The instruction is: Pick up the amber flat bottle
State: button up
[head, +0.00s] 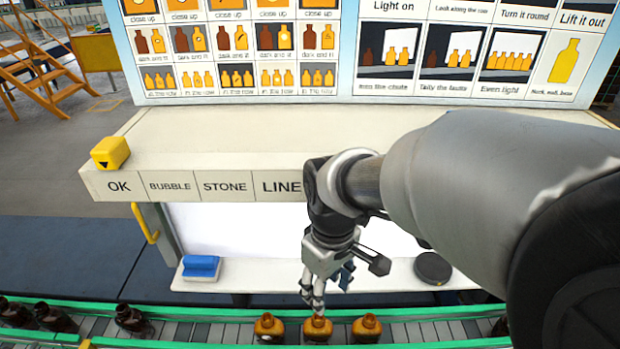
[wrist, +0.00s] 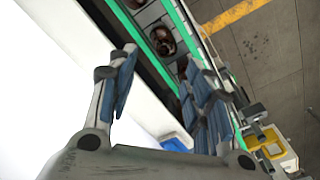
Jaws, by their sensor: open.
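Three amber bottles stand in a row on the conveyor at the bottom of the head view: a left one (head: 268,328), a middle one (head: 318,329) and a right one (head: 367,328). Their lower parts are cut off, so I cannot tell which is flat. My gripper (head: 322,292) hangs pointing down over the middle bottle, its fingertips overlapping that bottle's top in the picture; contact cannot be told. In the wrist view my gripper (wrist: 163,62) has its fingers spread with nothing held between them. Dark-looking bottles (wrist: 160,40) show on the conveyor beyond the fingers.
The green-edged conveyor (head: 215,317) carries several dark bottles (head: 133,320) at left. A white ledge holds a blue block (head: 201,267) and a dark round disc (head: 433,268). Above is a shelf labelled OK, BUBBLE, STONE, LINE, with a yellow block (head: 110,152).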

jog(key=a, duration=0.1)
jog(key=n, duration=0.1)
send_over(317, 316)
notch_tip(317, 316, down, 8)
jog(key=shift+w+d+r+b, duration=0.15)
jog(key=shift+r+b, duration=0.1)
jog(key=shift+b, duration=0.15)
jog(key=shift+s+f+b, duration=0.2)
jog(key=shift+f+b, duration=0.25)
jog(key=shift+f, duration=2.2)
jog(key=shift+c, duration=0.3)
grip_shut()
